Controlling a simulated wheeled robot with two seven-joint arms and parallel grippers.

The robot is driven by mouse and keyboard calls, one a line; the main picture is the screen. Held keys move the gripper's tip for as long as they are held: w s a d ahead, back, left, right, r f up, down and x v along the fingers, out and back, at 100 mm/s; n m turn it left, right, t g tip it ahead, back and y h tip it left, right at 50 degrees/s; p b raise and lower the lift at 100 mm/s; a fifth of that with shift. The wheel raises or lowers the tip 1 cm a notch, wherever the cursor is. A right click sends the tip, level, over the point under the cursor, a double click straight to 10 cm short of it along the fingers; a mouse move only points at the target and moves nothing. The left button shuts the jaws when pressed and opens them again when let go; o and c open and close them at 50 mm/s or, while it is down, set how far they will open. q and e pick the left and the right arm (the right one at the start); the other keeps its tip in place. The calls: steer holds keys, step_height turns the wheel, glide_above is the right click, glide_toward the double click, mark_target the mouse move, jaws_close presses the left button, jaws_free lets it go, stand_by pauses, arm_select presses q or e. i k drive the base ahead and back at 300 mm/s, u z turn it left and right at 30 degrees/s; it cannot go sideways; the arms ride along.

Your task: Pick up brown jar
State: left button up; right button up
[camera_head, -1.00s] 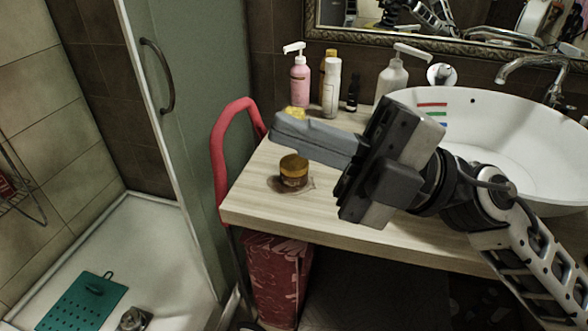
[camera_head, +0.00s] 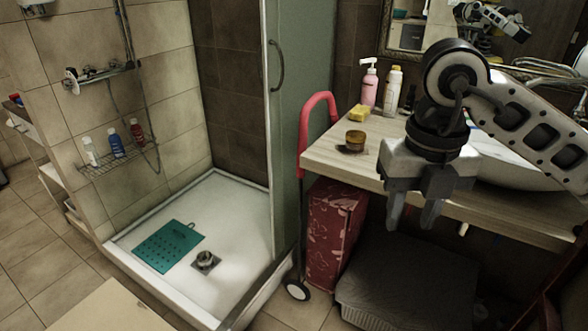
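The brown jar (camera_head: 355,140) is small and round with a yellowish-brown lid. It stands upright on the wooden counter (camera_head: 325,155), near its left front part. My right gripper (camera_head: 411,222) is to the right of the jar and nearer to me, at the counter's front edge. Its two fingers point down and are apart, with nothing seen between them. It does not touch the jar. My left gripper is not in view.
A yellow sponge (camera_head: 359,113), a pink pump bottle (camera_head: 369,86) and a white bottle (camera_head: 392,90) stand behind the jar. The white basin (camera_head: 515,160) is at right. A red-handled cart (camera_head: 304,125) borders the counter's left end. A shower tray (camera_head: 245,235) lies at left.

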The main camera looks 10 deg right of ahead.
mark_target(351, 147)
steer(key=z, duration=0.9)
steer(key=i, duration=1.2)
steer(key=u, duration=0.7)
steer(key=i, duration=0.45)
steer(key=u, duration=0.45)
